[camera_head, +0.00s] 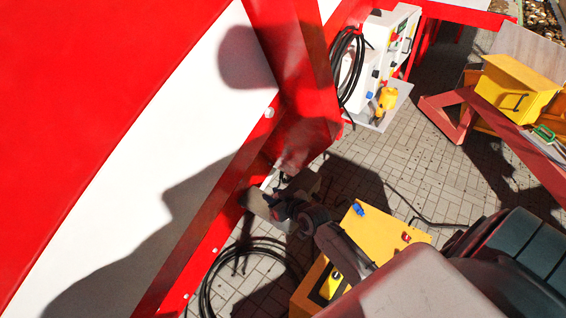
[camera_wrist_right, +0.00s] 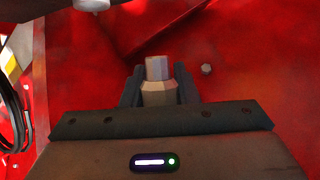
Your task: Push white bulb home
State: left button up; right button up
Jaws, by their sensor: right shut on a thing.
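My right gripper (camera_wrist_right: 157,88) is shut on a pale, faceted, stepped piece (camera_wrist_right: 158,70), apparently the white bulb. In the right wrist view its wider tan base sits between the dark fingers, and its narrower, whiter end points away from the palm toward a red surface. I cannot tell whether that end touches anything. In the head view my right gripper (camera_head: 279,181) is in shadow low beside the red frame, and the held piece cannot be made out there. A rounded white fitting (camera_wrist_right: 94,5) is cut off at the top of the wrist view. My left gripper is not in view.
The red frame (camera_head: 300,140) stands close around the right gripper. A small bolt head (camera_wrist_right: 207,69) is on the red surface. Black cable (camera_head: 208,290) lies coiled on the paving. A yellow box (camera_head: 375,232) stands right of the gripper. Open paving (camera_head: 420,165) lies beyond.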

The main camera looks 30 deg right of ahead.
pick_arm(q)
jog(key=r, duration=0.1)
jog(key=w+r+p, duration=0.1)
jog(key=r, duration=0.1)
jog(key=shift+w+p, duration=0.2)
jog(key=shift+p, duration=0.1)
pick_arm(e)
jog(key=w+d+r, duration=0.2)
jog(key=d, duration=0.3)
jog(key=shift+w+d, duration=0.15)
jog(key=shift+w, duration=0.2)
pick_arm(q)
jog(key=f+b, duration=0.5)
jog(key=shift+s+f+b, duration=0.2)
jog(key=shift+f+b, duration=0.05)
jog(key=shift+b, duration=0.05)
pick_arm(e)
notch_tip(320, 180, down, 6)
jog(key=shift+r, duration=0.1)
pick_arm(q)
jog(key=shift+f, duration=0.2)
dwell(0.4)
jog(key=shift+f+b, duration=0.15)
jog(key=shift+b, duration=0.2)
pick_arm(e)
jog(key=shift+f, duration=0.2)
